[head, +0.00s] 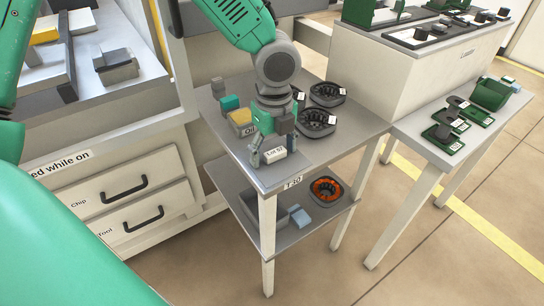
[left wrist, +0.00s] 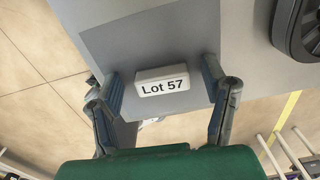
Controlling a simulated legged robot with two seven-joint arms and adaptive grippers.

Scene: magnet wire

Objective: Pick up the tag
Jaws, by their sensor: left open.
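The tag is a small white block reading "Lot 57" (head: 275,155). It lies near the front corner of the grey table top, and it also shows in the left wrist view (left wrist: 162,82). My left gripper (head: 272,150) is over that corner, pointing down. Its jaws are open, with one finger on each side of the tag. In the left wrist view both fingers (left wrist: 161,72) stand apart from the tag, with gaps on both sides. I cannot tell the exact height of the fingertips above the table. My right gripper is not in view.
The small table (head: 325,163) also holds black round parts (head: 317,122), a yellow-topped block (head: 240,118) and a teal block (head: 230,102). Its lower shelf holds an orange-ringed part (head: 326,189). A side table (head: 430,160) with green parts stands right. Drawers (head: 135,205) are left.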

